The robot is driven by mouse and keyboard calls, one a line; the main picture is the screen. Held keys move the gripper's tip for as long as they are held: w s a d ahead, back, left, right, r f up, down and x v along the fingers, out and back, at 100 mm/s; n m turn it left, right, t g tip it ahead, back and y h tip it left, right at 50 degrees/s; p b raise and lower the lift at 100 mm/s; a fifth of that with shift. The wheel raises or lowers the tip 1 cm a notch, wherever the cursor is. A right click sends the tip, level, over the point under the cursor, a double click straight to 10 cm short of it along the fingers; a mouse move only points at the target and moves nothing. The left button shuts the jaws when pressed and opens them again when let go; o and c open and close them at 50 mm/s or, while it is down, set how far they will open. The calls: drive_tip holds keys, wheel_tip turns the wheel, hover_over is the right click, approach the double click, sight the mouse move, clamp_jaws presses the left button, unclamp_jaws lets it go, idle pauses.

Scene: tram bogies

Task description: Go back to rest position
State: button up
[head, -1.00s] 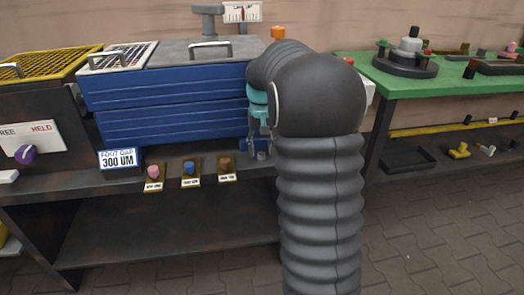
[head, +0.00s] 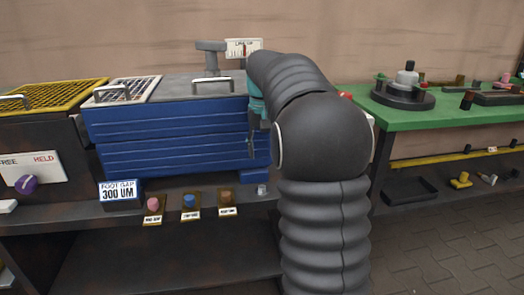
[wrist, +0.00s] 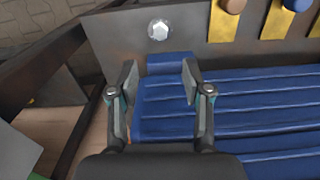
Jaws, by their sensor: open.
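My gripper (wrist: 158,80) is open and empty in the wrist view, with its two fingers well apart. A blue block (wrist: 170,62) at the end of the blue ribbed box (wrist: 240,98) shows between and beyond the fingertips. A small silver hex piece (wrist: 158,29) lies on the grey shelf past the fingers. In the head view my gripper (head: 251,150) hangs in front of the right end of the blue box (head: 165,130), above the shelf where the silver piece (head: 262,190) sits. My dark arm hides part of the area behind it.
Pink, blue and brown knobs (head: 190,201) stand on labelled plates along the shelf front. A "FOOT GAP 300 UM" sign (head: 118,191) stands to their left. A green table (head: 440,118) with a dark round fixture (head: 403,95) is at the right. A gauge (head: 244,48) stands behind the box.

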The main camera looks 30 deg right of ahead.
drive_tip(key=s+a+n+t, duration=0.2)
drive_tip(key=s+a, duration=0.5)
drive_tip(key=s, duration=0.3)
drive_tip(key=s+a+n+t, duration=0.1)
drive_tip(key=s+a+t, duration=0.1)
drive_tip(key=s+a, duration=0.7)
drive_tip(key=s+f+n+t, duration=0.1)
drive_tip(key=s+f, duration=0.5)
drive_tip(key=s, duration=0.3)
drive_tip(key=shift+s+a+f+t, duration=0.15)
drive_tip(key=shift+a+t, duration=0.05)
drive_tip(key=shift+t, duration=0.1)
idle(1.8)
